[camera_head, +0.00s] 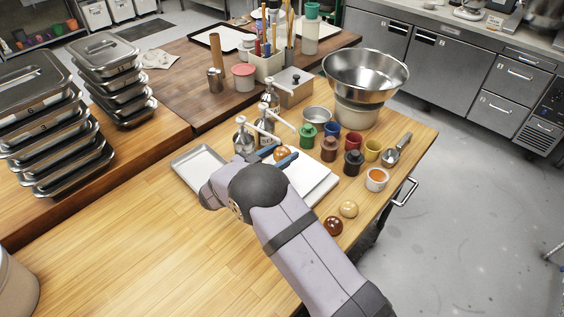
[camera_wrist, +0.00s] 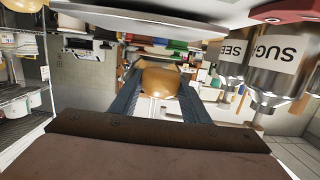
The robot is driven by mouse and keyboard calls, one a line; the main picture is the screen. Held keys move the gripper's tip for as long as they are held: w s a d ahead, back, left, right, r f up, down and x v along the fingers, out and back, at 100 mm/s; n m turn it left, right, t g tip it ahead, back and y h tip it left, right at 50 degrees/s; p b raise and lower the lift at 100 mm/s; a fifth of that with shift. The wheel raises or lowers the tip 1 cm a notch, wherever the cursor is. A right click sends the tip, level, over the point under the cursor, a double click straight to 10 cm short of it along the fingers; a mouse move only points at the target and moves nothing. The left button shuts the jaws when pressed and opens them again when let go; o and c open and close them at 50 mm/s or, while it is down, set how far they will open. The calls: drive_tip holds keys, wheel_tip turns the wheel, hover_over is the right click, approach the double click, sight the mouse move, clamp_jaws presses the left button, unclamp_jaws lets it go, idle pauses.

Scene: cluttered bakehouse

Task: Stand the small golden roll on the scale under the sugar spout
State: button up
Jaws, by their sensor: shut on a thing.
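The small golden roll (camera_head: 283,154) is between the blue fingers of my gripper (camera_head: 279,155), which is shut on it. In the wrist view, which is upside down, the roll (camera_wrist: 160,80) sits between both fingers (camera_wrist: 160,88). Metal dispensers with white spouts (camera_head: 243,139) stand just behind and left of my gripper. In the wrist view the sugar dispenser (camera_wrist: 283,55), with its label partly cut off, is at the right, apart from the roll. A white flat slab (camera_head: 314,180) lies beneath and right of my gripper; I cannot tell whether it is the scale. My arm hides part of this area.
A shallow metal tray (camera_head: 186,166) lies left of my gripper. Coloured jars, including a green one (camera_head: 307,136), crowd the right, near an orange-filled cup (camera_head: 376,179). A dark roll (camera_head: 333,225) and a pale roll (camera_head: 348,208) lie in front. The wooden table's left front (camera_head: 130,240) is clear.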

drive_tip(key=shift+f+b, duration=1.3)
drive_tip(key=shift+f, duration=0.45)
drive_tip(key=shift+f, duration=0.1)
drive_tip(key=shift+f+b, duration=0.35)
drive_tip(key=shift+f, duration=0.05)
drive_tip(key=shift+f, duration=0.1)
drive_tip(key=o, duration=0.8)
